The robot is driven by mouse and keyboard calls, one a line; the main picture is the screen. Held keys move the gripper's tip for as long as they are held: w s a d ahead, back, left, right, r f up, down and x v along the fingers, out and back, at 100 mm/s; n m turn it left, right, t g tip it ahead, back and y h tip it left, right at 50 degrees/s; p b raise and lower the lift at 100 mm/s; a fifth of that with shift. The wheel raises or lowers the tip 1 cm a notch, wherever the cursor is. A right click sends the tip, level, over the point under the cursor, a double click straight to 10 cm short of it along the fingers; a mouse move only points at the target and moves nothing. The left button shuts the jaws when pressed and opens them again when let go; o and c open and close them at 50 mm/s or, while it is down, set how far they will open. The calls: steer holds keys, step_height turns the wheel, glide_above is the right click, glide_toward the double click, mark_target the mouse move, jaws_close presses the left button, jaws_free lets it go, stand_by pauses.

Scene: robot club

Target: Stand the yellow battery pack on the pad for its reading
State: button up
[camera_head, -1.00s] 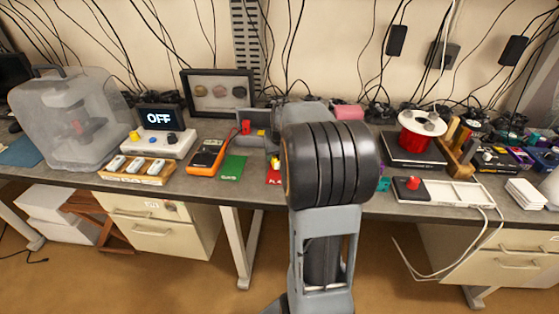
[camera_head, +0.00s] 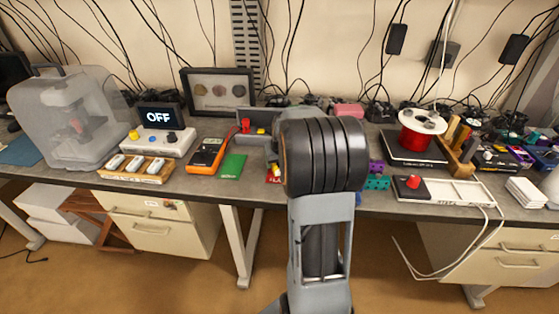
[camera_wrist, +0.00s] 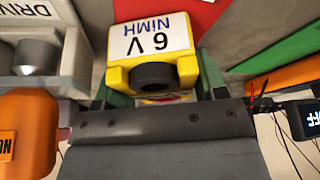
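The yellow battery pack (camera_wrist: 186,68) is close in front of my gripper in the wrist view. Its white label reads "6V NiMH" upside down, and a dark round cap faces the camera. My gripper (camera_wrist: 160,92) has greenish-grey parts on both sides of the pack. Whether they press on it is not clear. In the head view my arm hides the gripper and most of what lies behind it. A red card (camera_wrist: 170,14) lies beyond the pack. I cannot tell which surface is the pad. A white box with a display (camera_head: 159,117) reads "OFF".
A green card (camera_head: 232,167) and an orange meter (camera_head: 207,155) lie left of my arm. A wooden tray (camera_head: 135,178) is farther left. A grey motor unit (camera_wrist: 38,55) is close by in the wrist view. A red spool (camera_head: 418,141) stands at the right.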

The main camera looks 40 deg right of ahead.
steer(key=shift+o, duration=0.3)
steer(key=shift+r, duration=0.55)
steer(key=v, duration=1.1)
steer(key=s+a+f+n, duration=0.1)
steer(key=s+a+f, duration=0.1)
steer(key=s+a, duration=0.2)
steer(key=s+a+f+n+y, duration=0.1)
steer(key=s+a, duration=0.3)
steer(key=a, duration=0.7)
steer(key=s+a+f+n, duration=0.2)
steer(key=s+a+f, duration=0.1)
steer(key=s+a, duration=0.2)
steer(key=a, duration=0.2)
steer(key=shift+a+g+y+p, duration=0.3)
steer(key=shift+g+y, duration=0.1)
steer(key=shift+s, duration=0.15)
step_height(320, 180, up, 4)
steer(key=p, duration=0.3)
steer(key=shift+f, duration=0.2)
